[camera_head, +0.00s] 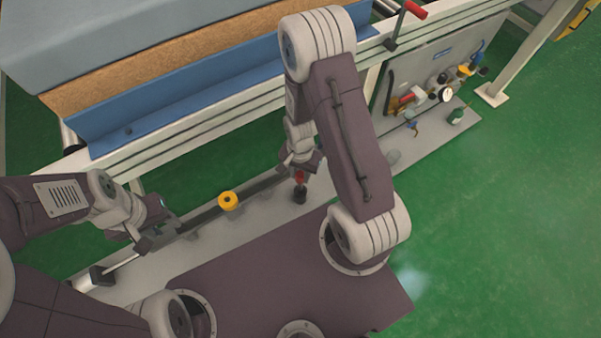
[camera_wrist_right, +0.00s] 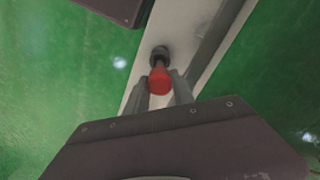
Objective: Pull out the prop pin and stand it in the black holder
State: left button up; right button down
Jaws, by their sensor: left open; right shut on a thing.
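The prop pin shows as a red grip (camera_head: 299,176) between the fingers of my right gripper (camera_head: 299,170), low over the grey ledge. The black holder (camera_head: 300,195) stands on the ledge directly below the red grip. In the right wrist view the red grip (camera_wrist_right: 159,81) lies between the two fingers, with the black holder (camera_wrist_right: 159,53) just beyond its end. The pin's shaft is mostly hidden, so I cannot tell how deep it sits in the holder. My left gripper (camera_head: 157,238) is open near a pale rod at the ledge's left part.
A conveyor frame (camera_head: 200,130) with a blue tray and mattress layers runs behind. A red-handled lever (camera_head: 414,10) is on its rail.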

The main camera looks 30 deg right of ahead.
aim_at(301, 185)
jog(key=shift+f+b, duration=2.75)
jog(key=shift+f, duration=0.95)
jog(key=c, duration=1)
grip_release()
notch_tip(301, 185, up, 9)
jog(key=p, duration=0.4)
jog(key=shift+f+p, duration=0.2)
jog(key=shift+p, duration=0.15)
jog(key=shift+r, duration=0.35)
